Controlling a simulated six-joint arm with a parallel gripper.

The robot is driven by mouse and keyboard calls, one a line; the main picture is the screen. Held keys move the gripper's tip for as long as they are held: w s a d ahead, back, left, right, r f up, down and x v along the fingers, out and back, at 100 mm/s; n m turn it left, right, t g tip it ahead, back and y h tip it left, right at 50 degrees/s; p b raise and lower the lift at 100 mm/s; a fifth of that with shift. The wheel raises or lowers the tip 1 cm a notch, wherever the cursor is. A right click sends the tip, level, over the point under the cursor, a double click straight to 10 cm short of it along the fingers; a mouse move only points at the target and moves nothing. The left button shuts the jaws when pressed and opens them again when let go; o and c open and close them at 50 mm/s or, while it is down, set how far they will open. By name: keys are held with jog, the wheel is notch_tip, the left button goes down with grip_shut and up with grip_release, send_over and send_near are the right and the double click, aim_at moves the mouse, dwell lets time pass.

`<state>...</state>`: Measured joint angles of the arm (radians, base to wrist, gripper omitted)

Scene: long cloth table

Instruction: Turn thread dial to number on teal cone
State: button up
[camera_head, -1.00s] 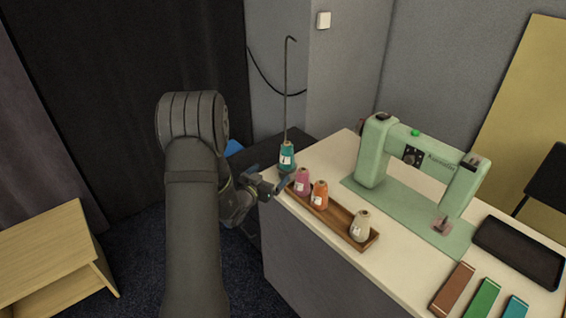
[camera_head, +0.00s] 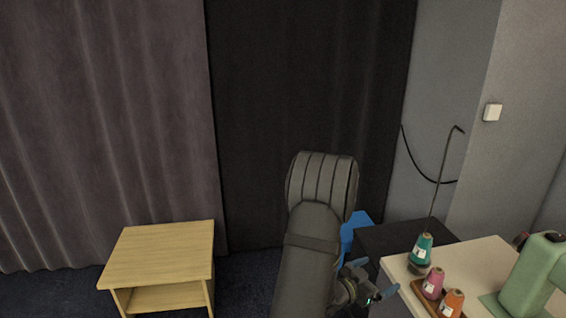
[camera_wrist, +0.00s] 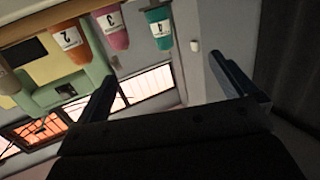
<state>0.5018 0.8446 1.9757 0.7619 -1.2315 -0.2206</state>
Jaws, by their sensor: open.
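The green sewing machine (camera_head: 535,275) is cut off at the right edge of the head view. In the wrist view, a dark square panel (camera_wrist: 66,90) shows on the machine; the dial's setting is too small to read. My gripper (camera_head: 377,282) is open and empty, left of the table edge and apart from the cones; its spread fingers (camera_wrist: 165,68) show in the wrist view.
A pink cone (camera_head: 433,283) and an orange cone (camera_head: 452,303) stand in a wooden tray beside the teal one. A thin hooked rod (camera_head: 441,175) rises behind the teal cone. A small wooden side table (camera_head: 160,250) stands at left, with open floor between.

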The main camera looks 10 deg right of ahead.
jog(key=c, duration=1.1)
jog(key=s+d+r+n+g, duration=0.5)
jog(key=s+d+r+g, duration=0.1)
jog(key=s+d, duration=0.45)
jog(key=s+d+r+n+g, duration=0.45)
jog(key=s+d+g, duration=0.25)
jog(key=s+d, duration=0.3)
jog(key=s+r+x, duration=0.1)
jog(key=x, duration=1.5)
jog(key=shift+s+r+h, duration=0.2)
jog(key=shift+h, duration=0.2)
jog(key=c, duration=1)
